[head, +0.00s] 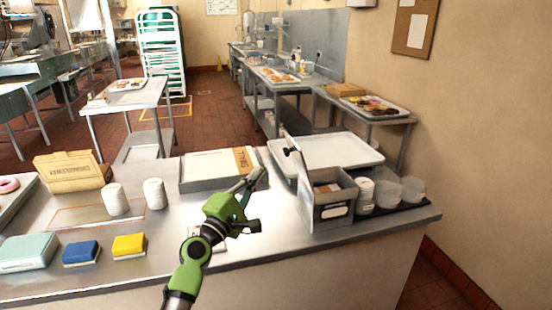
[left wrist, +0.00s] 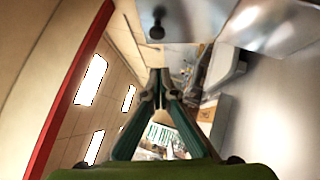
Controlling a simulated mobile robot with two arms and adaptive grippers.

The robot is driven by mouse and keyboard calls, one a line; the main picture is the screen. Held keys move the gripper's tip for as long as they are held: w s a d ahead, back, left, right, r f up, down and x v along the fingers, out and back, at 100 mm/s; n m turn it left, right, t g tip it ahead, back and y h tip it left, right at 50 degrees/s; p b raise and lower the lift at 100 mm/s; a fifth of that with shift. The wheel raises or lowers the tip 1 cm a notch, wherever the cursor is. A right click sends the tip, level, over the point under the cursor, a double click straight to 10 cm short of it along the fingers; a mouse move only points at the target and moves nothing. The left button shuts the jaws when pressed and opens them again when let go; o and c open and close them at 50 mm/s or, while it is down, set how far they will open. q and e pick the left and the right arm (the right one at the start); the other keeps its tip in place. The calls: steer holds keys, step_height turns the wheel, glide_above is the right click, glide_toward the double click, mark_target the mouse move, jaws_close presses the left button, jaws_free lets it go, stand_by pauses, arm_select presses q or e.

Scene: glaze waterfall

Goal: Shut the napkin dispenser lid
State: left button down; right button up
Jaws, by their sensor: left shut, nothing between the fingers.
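The napkin dispenser is a grey metal box (head: 335,213) with a white label on its front, near the right end of the counter. Its lid (head: 304,181) stands raised on the box's left side, with a black knob (head: 290,151) on its outer face. My left gripper (head: 262,175) is shut and empty, to the left of the lid and apart from it. In the left wrist view, the closed fingertips (left wrist: 160,76) show below a dark knob (left wrist: 157,28) on a grey panel, which looks like the lid. My right gripper is not in view.
Behind the dispenser lies a white tray (head: 345,151). Clear cups (head: 388,192) and white stacks stand to its right on a dark mat. A shallow box (head: 205,168) lies behind my left gripper. Blue (head: 81,253) and yellow (head: 130,245) sponges lie at left. The counter's front right is clear.

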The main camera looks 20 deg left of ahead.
arm_select(q)
steer(key=w+d+r+p, duration=0.2)
steer(key=w+d, duration=0.2)
steer(key=w, duration=0.1)
steer(key=shift+w+r, duration=0.2)
